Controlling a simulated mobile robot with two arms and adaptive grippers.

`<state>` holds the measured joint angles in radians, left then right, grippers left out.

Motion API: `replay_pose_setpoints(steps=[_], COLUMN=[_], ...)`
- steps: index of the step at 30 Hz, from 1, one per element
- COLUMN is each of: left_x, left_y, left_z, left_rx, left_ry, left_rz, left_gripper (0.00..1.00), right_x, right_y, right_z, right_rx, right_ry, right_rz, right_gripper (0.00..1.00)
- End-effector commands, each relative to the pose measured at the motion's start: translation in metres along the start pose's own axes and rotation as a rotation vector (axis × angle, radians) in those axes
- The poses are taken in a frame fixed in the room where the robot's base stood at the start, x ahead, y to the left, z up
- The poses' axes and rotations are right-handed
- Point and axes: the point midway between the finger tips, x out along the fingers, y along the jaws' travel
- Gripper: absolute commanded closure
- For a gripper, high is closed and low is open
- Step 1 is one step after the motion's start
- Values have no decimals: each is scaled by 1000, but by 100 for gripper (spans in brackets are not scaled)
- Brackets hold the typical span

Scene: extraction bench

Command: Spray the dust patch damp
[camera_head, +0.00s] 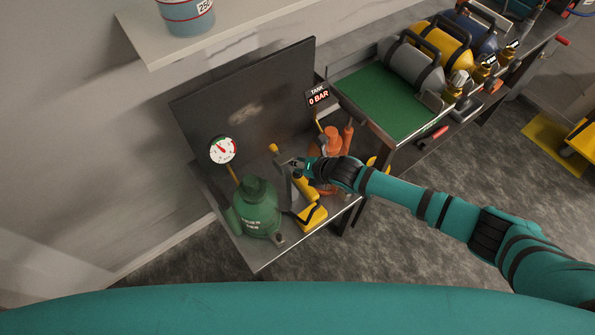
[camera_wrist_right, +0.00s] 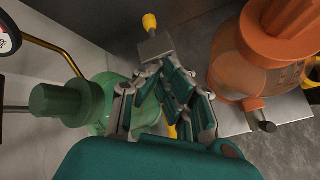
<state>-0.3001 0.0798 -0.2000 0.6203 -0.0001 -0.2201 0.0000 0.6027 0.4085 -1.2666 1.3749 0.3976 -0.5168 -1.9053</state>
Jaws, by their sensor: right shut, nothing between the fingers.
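A pale dust patch (camera_head: 245,112) lies on the dark upright panel (camera_head: 205,115) at the back of the low bench. An orange sprayer bottle (camera_head: 331,140) stands on the bench at the right; its translucent body also shows in the right wrist view (camera_wrist_right: 240,65). A green bottle (camera_head: 257,212) stands at the left front, also in the right wrist view (camera_wrist_right: 65,102). My right gripper (camera_head: 298,164) is shut and empty, between the two bottles, above a yellow foot-like base (camera_head: 312,217). In the wrist view its fingers (camera_wrist_right: 178,88) are together just below a grey block with a yellow knob (camera_wrist_right: 150,23).
A round gauge (camera_head: 222,150) stands before the panel. A display (camera_head: 318,95) reads 0 BAR. A bench with a green mat (camera_head: 385,100) and several cylinders is at the right. A shelf (camera_head: 150,42) with a bucket (camera_head: 188,15) hangs above left.

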Motion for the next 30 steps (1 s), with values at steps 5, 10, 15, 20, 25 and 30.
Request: replay_pose_setpoints(steps=[5, 10, 15, 20, 25, 30], left_x=[2, 4, 3, -1, -11, -14], left_y=[0, 0, 0, 0, 0, 0], left_z=[0, 0, 0, 0, -1, -1], left_rx=[0, 0, 0, 1, 0, 0], left_ry=[0, 0, 0, 0, 0, 0], left_rz=[0, 0, 0, 0, 0, 0], left_gripper=[60, 60, 60, 60, 60, 60], right_x=[2, 3, 3, 0, -7, -10], right_y=[-1, -2, -2, 0, 6, 8], right_z=[-1, -3, -3, 0, 6, 7], right_rx=[-1, -1, -1, -1, 0, 0], right_ry=[0, 0, 0, 0, 0, 0], right_rz=[0, 0, 0, 0, 0, 0], right_gripper=[100, 100, 100, 100, 100, 100])
